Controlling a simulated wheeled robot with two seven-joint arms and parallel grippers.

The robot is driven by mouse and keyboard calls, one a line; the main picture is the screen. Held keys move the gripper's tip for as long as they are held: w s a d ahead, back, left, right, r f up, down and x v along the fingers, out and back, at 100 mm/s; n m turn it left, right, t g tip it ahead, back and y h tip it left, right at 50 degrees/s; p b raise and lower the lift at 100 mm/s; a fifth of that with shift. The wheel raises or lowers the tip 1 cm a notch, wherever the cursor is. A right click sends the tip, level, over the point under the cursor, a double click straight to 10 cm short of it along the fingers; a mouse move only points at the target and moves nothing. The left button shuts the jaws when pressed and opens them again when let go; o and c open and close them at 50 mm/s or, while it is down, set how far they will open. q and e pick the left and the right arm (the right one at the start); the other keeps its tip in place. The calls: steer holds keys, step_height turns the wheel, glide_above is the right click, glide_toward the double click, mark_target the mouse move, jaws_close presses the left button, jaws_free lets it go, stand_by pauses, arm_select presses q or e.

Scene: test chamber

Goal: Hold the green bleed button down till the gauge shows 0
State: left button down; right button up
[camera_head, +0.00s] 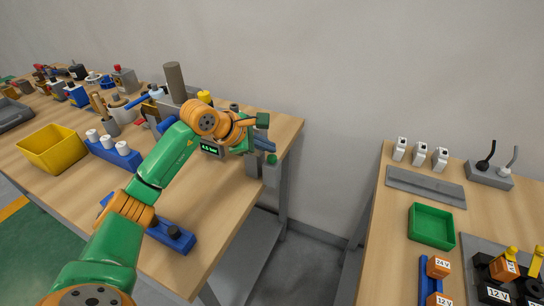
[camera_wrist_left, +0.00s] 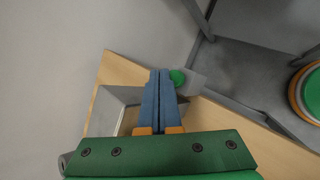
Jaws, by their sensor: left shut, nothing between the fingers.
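The green bleed button (camera_head: 271,159) sits on a grey housing (camera_head: 271,175) at the right edge of the left table. In the left wrist view the green button (camera_wrist_left: 178,77) shows just right of my fingertips. The gauge display (camera_head: 209,149) is lit with green digits that seem to read about 4.6 bar; my arm partly covers its unit. My left gripper (camera_head: 266,147) is shut and empty, with its blue fingers close to the button. In the left wrist view the shut fingers (camera_wrist_left: 160,73) lie beside the button; I cannot tell whether they touch it. My right gripper is out of view.
A dark grey cylinder (camera_head: 175,83) stands behind my arm. A yellow bin (camera_head: 52,148) and a blue rack with white caps (camera_head: 114,151) are on the left table. A gap separates it from the right table, which holds a green tray (camera_head: 431,226).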

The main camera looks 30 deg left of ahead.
mark_target(268, 159)
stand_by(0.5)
arm_select(q)
steer(key=shift+f+b, duration=0.4)
steer(key=shift+b, duration=0.05)
steer(key=shift+f+b, duration=0.6)
stand_by(0.6)
stand_by(2.7)
steer(key=shift+r+p, duration=0.85)
steer(key=shift+r, duration=0.15)
step_height(268, 159, up, 5)
steer(key=p, duration=0.4)
steer(key=shift+r, duration=0.1)
